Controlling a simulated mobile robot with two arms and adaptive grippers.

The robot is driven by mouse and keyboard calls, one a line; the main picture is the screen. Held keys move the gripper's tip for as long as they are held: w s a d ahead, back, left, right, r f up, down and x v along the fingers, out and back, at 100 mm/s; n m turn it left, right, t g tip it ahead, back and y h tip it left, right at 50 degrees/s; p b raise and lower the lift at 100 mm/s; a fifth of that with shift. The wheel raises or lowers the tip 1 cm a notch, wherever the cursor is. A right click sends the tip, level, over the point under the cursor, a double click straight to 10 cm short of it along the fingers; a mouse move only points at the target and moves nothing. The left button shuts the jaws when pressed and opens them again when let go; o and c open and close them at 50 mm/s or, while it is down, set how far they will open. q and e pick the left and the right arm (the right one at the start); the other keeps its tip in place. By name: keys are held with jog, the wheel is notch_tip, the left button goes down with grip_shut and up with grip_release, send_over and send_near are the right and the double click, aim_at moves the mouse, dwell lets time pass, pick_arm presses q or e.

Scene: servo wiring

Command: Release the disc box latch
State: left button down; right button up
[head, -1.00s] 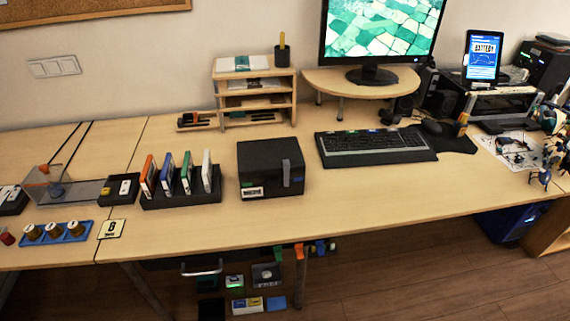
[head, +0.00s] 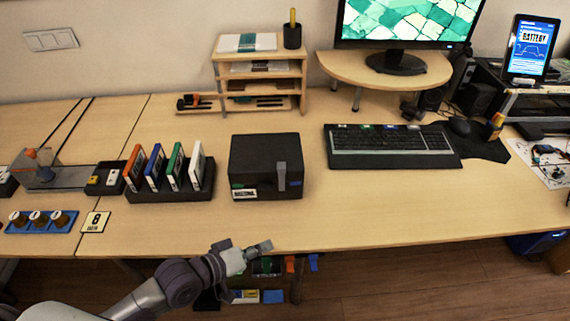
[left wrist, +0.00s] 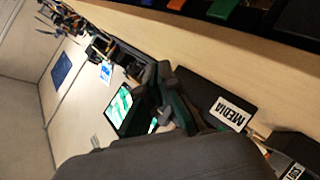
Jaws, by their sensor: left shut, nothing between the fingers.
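The disc box (head: 252,160) is a black, closed box with a white label on its lower left front, standing on the desk near the middle of the head view. Its grey latch (head: 282,177) is a vertical strip on the right part of the front. My left gripper (head: 264,247) is shut and empty. In the head view it appears below the box, by the desk's front edge, apart from the latch. My right gripper is not in view.
A black rack (head: 182,194) with several coloured cases stands left of the box. A keyboard (head: 390,147) lies to the right, and a wooden shelf (head: 258,56) stands behind. The desk strip in front of the box is clear. Several small items show below the desk edge.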

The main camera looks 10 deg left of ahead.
pick_arm(q)
jog(key=w+a+r+n+t+h, duration=0.1)
jog(key=w+a+r+n, duration=0.1)
jog(key=a, duration=0.1)
jog(key=shift+w+r+n+t, duration=0.3)
jog(key=shift+w+r+n, duration=0.05)
jog(key=shift+w+n, duration=0.05)
jog(key=w+a+r+n+t, duration=0.4)
jog(key=a+r+n, duration=0.1)
jog(key=a, duration=0.4)
jog(key=shift+n, duration=0.4)
jog(key=p, duration=0.3)
send_over(268, 186)
jog(key=a, duration=0.1)
jog(key=shift+s+a, duration=0.1)
jog(key=shift+s, duration=0.1)
jog(key=shift+w+d+f, duration=0.1)
jog(key=shift+d, duration=0.45)
